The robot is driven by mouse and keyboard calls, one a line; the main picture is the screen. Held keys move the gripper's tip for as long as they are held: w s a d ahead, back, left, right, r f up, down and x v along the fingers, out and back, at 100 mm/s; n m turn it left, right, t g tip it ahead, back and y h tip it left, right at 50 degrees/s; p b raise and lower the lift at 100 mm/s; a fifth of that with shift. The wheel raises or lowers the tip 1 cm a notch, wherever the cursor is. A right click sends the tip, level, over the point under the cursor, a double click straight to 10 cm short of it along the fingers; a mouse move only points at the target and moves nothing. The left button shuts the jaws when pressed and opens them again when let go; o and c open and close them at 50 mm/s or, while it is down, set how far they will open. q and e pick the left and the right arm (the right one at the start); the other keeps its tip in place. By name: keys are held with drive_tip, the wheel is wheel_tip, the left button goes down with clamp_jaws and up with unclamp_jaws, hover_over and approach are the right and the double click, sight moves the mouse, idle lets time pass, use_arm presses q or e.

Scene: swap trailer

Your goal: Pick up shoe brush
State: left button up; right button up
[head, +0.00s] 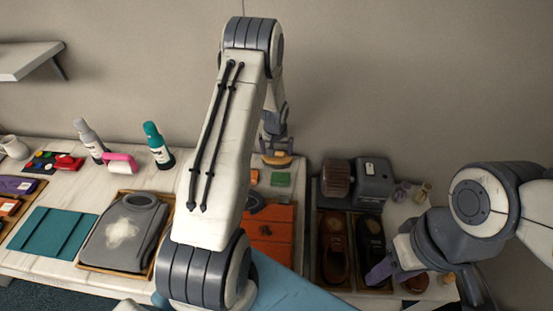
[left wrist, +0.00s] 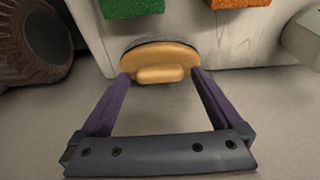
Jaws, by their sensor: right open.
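The shoe brush (head: 278,160) has a tan wooden oval back and a knob, with a dark edge at its far side. In the head view it is near the back edge of the table, below my left gripper (head: 274,143). In the left wrist view the brush (left wrist: 160,60) lies just beyond and between the tips of my left gripper (left wrist: 160,74). Its purple fingers stand wide apart, with clear gaps beside the knob. Whether the tips touch the brush is unclear. My right gripper (head: 385,275) is open over the shoe trays at the right, partly hidden by its arm.
A green block (head: 280,180) lies near the brush, and an orange cloth (head: 277,235) is closer. A grey machine (head: 372,182) stands to the right. My left arm hides the middle of the table.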

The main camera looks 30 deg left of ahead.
sight(277, 152)
use_arm(q)
clamp_jaws()
drive_tip(key=shift+r, duration=0.1)
drive_tip(key=shift+r+b, duration=0.35)
drive_tip(key=shift+r, duration=0.15)
wheel_tip(277, 152, up, 2)
drive_tip(key=shift+r+b, duration=0.15)
drive_tip(key=shift+b, duration=0.4)
drive_tip(key=w+d+r+b, duration=0.1)
drive_tip(key=d+r+b, duration=0.3)
drive_tip(key=d+r, duration=0.3)
drive_tip(key=shift+d+r, duration=0.3)
drive_tip(key=shift+d, duration=2.05)
